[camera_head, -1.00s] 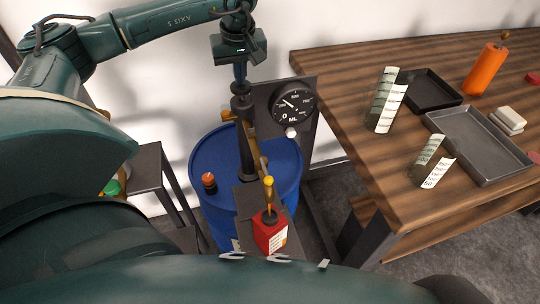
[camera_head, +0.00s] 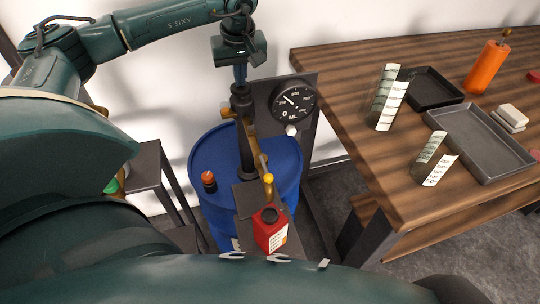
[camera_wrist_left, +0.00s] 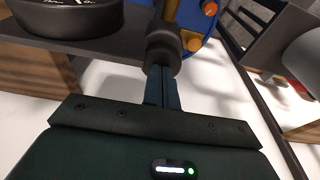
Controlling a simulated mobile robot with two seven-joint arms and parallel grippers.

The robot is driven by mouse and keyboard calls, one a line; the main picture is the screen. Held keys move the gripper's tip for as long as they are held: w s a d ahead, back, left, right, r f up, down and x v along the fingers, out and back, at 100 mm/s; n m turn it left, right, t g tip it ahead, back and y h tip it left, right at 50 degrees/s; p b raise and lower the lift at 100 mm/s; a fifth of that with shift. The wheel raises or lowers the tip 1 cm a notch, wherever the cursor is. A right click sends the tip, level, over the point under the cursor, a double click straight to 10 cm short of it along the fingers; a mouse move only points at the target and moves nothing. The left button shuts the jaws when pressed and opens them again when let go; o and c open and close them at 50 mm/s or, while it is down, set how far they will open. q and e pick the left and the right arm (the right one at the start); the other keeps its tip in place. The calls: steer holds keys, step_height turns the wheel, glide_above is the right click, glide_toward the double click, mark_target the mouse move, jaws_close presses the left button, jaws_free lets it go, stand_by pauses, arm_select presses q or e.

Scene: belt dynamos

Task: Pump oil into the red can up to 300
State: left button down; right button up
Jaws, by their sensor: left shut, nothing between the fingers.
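The red can (camera_head: 270,231) with a dark open mouth and white label stands under the brass spout tip (camera_head: 268,179) of the pump. The pump's black knob (camera_head: 241,93) tops its column above the blue drum (camera_head: 215,215). My left gripper (camera_head: 240,77) is shut and empty, its fingertips at the top of the knob. In the left wrist view the closed fingertips (camera_wrist_left: 162,78) meet the knob (camera_wrist_left: 163,50). The dial gauge (camera_head: 293,102), marked ML, has its needle pointing up and left; I cannot read the exact value. My right gripper is not in view.
A wooden table (camera_head: 340,75) on the right bears trays, an orange bottle (camera_head: 487,67), white blocks (camera_head: 511,117) and curled scale strips (camera_head: 388,98). A small black-and-orange object (camera_head: 209,180) sits on the drum. A dark stand (camera_head: 150,170) is left of it.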

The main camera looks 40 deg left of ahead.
arm_select(q)
step_height(320, 180, up, 8)
steer(key=p, duration=0.6)
steer(key=shift+r, duration=0.25)
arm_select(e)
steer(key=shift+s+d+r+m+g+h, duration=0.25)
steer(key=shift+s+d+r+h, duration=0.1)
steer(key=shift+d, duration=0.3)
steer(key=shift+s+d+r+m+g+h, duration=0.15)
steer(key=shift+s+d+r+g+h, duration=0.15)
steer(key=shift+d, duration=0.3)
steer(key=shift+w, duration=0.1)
arm_select(q)
steer(key=shift+r, duration=0.1)
step_height(320, 180, up, 13)
steer(key=s+d, duration=0.1)
steer(key=d, duration=0.1)
steer(key=shift+s, duration=0.35)
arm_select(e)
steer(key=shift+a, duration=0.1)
arm_select(q)
steer(key=shift+f, duration=0.2)
